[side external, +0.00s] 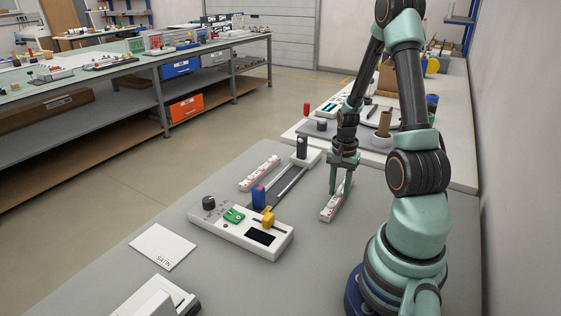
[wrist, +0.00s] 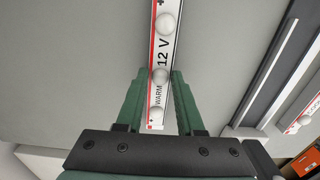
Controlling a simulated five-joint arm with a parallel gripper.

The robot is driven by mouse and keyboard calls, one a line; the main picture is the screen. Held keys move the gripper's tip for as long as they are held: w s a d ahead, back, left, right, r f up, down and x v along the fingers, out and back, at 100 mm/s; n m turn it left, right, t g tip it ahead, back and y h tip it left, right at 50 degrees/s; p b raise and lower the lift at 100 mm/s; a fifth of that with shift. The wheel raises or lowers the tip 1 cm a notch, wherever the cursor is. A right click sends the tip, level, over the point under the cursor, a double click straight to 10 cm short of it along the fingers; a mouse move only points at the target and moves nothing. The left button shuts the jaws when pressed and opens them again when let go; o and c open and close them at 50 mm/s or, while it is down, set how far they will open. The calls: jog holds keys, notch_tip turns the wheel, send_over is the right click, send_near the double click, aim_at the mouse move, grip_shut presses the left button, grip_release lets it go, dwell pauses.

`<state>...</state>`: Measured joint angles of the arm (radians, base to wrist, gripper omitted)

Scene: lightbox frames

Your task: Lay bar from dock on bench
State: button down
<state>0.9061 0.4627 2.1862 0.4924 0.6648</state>
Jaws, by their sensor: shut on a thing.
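A white bar with a red edge (side external: 329,212), several pale domes and the words "WARM" and "12 V" is between the green fingers of my gripper (side external: 343,188). It also shows in the wrist view (wrist: 165,52), running away from between the fingers (wrist: 158,98). My gripper is shut on it, pointing down. The bar is at or just above the grey bench (side external: 228,174); I cannot tell whether it touches. A second, similar bar (side external: 260,173) lies left of the rail and shows at the wrist view's right edge (wrist: 302,121). I cannot tell which thing is the dock.
A white control box (side external: 205,219) with a black knob, green switch and yellow slider stands left of my gripper. A dark rail (side external: 287,184) runs back from it to a white end block (side external: 309,158). A white "SATIN" card (side external: 160,245) lies front left. A cluttered tray (side external: 377,142) stands behind.

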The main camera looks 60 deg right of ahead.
aim_at(339, 192)
jog(key=c, duration=0.5)
grip_release()
notch_tip(339, 192, up, 12)
jog(key=w+a+r+n+t, duration=0.2)
jog(key=a+n, duration=0.4)
jog(key=a, duration=0.3)
jog(key=w+a+r+n+t, duration=0.1)
jog(key=w+a+r+n, duration=0.2)
jog(key=a, duration=0.6)
jog(key=w+a+r+n+t, duration=0.2)
jog(key=a+r+n, duration=0.4)
jog(key=a+n, duration=0.2)
jog(key=shift+w+a+r+n+t, duration=0.3)
jog(key=shift+a+n, duration=0.1)
jog(key=shift+n, duration=0.1)
